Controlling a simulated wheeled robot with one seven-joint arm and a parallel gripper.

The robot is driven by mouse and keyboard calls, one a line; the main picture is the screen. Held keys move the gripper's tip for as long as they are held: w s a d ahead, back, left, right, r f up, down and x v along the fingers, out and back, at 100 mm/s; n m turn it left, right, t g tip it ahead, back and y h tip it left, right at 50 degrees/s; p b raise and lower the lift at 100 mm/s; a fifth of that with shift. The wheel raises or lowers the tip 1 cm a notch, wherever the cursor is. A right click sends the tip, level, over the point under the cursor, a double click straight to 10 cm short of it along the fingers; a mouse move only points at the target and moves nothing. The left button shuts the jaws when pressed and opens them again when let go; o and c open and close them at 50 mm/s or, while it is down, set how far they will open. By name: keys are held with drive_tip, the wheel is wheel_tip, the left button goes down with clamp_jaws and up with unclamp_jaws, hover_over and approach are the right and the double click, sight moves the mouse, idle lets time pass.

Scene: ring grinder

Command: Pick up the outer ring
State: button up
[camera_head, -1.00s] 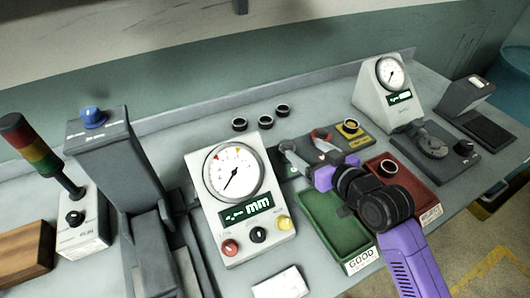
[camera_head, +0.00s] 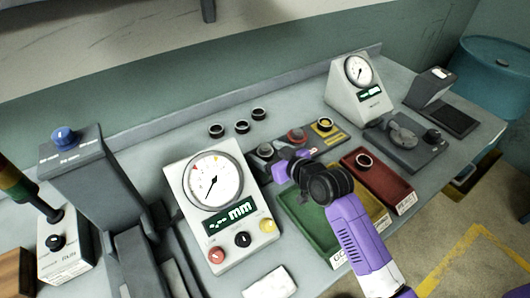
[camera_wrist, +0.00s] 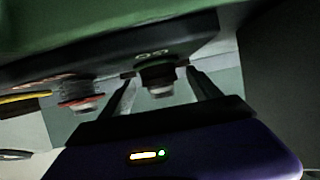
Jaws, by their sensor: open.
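Several dark rings are in view. Three stand loose on the bench at the back, the middle one (camera_head: 242,127) among them. Another dark ring (camera_head: 364,160) lies in the red tray. A dark holder plate (camera_head: 311,146) carries a red-marked piece (camera_head: 297,135), a yellow-marked piece (camera_head: 324,124) and a grey piece at its left end. My gripper (camera_head: 277,160) is at that left end. In the wrist view its open fingers (camera_wrist: 162,92) stand either side of a dark round piece (camera_wrist: 161,73) with a pale end; contact cannot be told. Which ring is the outer one is unclear.
A dial gauge box (camera_head: 245,225) with coloured buttons stands left of my gripper. A second gauge (camera_head: 352,95) stands at the back right.

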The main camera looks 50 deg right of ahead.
clamp_jaws()
